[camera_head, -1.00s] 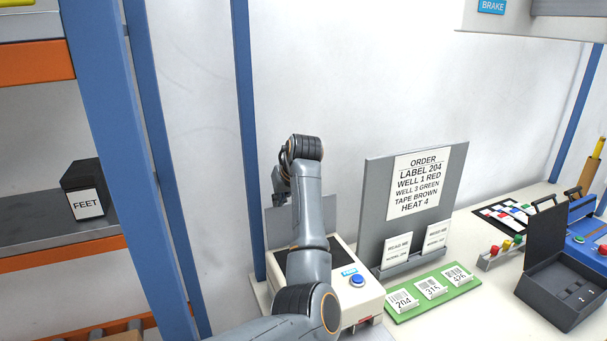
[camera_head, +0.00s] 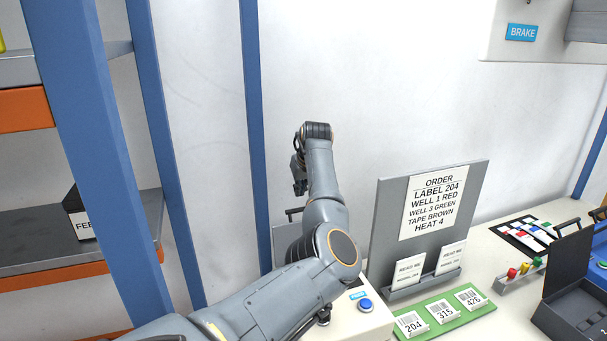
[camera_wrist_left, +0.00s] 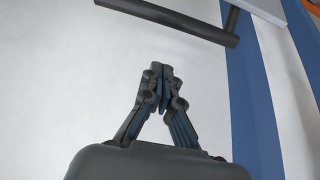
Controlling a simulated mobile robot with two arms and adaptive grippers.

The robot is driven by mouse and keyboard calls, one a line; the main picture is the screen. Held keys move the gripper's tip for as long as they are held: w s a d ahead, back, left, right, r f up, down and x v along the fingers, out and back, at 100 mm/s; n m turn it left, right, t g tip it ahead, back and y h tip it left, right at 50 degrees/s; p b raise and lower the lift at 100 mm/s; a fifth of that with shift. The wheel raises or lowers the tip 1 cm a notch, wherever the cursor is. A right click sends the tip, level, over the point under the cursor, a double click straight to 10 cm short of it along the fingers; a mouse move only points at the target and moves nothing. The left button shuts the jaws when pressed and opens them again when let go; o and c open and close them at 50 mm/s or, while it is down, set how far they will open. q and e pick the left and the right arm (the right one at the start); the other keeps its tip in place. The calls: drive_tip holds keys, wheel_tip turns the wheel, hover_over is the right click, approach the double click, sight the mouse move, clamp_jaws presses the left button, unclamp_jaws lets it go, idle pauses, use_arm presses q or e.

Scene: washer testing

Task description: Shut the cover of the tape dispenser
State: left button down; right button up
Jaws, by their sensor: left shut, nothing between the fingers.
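A white machine with a blue button (camera_head: 365,306), which seems to be the tape dispenser, stands at the bottom middle of the head view, largely hidden behind my left arm. A grey panel (camera_head: 282,230), apparently its raised cover, shows upright behind my arm. My left gripper (camera_head: 299,188) is above that panel, apart from it as far as I can see. In the left wrist view its fingers (camera_wrist_left: 160,75) are shut and empty. A dark bar (camera_wrist_left: 180,20) and the edge of a pale panel (camera_wrist_left: 265,8) lie beyond the fingertips. My right gripper is not in view.
A grey order board (camera_head: 385,225) stands right of the machine, with a green label tray (camera_head: 447,317) before it. An open black box (camera_head: 570,310) is at the far right. A blue post (camera_head: 254,130) rises left of the gripper. A shelf (camera_head: 30,236) is at left.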

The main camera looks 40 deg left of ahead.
use_arm(q)
drive_tip(key=d, duration=0.1)
drive_tip(key=s+d+f+p, duration=0.1)
drive_tip(key=d+p, duration=0.1)
drive_tip(key=shift+s+f, duration=0.3)
drive_tip(key=shift+s, duration=0.05)
idle(0.3)
